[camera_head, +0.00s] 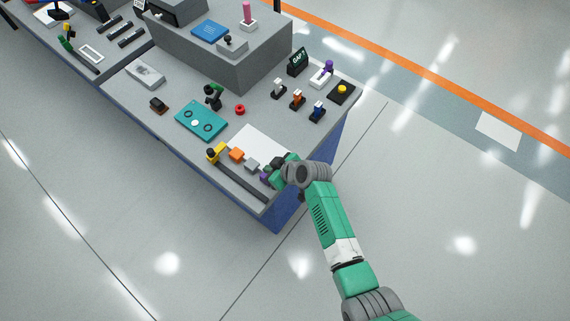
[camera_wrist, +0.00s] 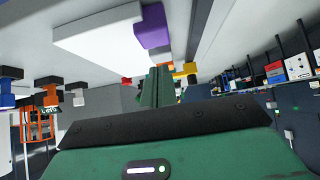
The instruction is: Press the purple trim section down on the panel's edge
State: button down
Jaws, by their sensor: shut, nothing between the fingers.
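The purple trim section (camera_wrist: 151,27) is a block at the edge of the white panel (camera_wrist: 100,38) in the wrist view. In the head view a small part of the purple section (camera_head: 265,175) shows beside my gripper (camera_head: 277,178), which covers the panel's near right corner. The panel (camera_head: 262,143) lies flat on the table. My gripper's green fingers (camera_wrist: 156,86) are shut and empty, close to the purple section; I cannot tell whether they touch it. An orange block (camera_head: 237,155) and a grey block (camera_head: 252,165) sit along the same panel edge.
A dark bar (camera_head: 242,184) runs along the table's near edge, with a yellow-and-black piece (camera_head: 216,154) at its left end. A teal plate (camera_head: 201,120) lies further left. Several small coloured switches, one orange (camera_head: 297,99), stand beyond the panel.

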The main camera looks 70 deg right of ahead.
jog(key=v, duration=1)
jog(key=shift+d+r+p, duration=0.3)
jog(key=shift+r+p, duration=0.15)
jog(key=shift+w, duration=0.15)
jog(key=w+a+r+n+t+h, duration=0.1)
jog(key=w+a+r+t, duration=0.1)
jog(key=w+r, duration=0.65)
jog(key=w+a+r+n+t+h, duration=0.1)
jog(key=w+a+r, duration=0.2)
jog(key=w+r, duration=0.55)
jog(key=w+a+r+n+t, duration=0.1)
jog(key=w+a+r+t, duration=0.2)
jog(key=a+r, duration=0.5)
jog(key=w+a+r+t, duration=0.2)
jog(key=a+r, duration=0.2)
jog(key=r, duration=0.8)
jog(key=s+a+r+n+t+y, duration=0.1)
jog(key=s+a+r+t+y, duration=0.3)
jog(key=a+r, duration=0.85)
jog(key=s+a+r+t+y, duration=0.2)
jog(key=s+a+r+t, duration=0.3)
jog(key=a+r, duration=0.8)
notch_tip(320, 180, up, 19)
jog(key=d+p, duration=0.1)
jog(key=p, duration=1.6)
jog(key=shift+p, duration=0.35)
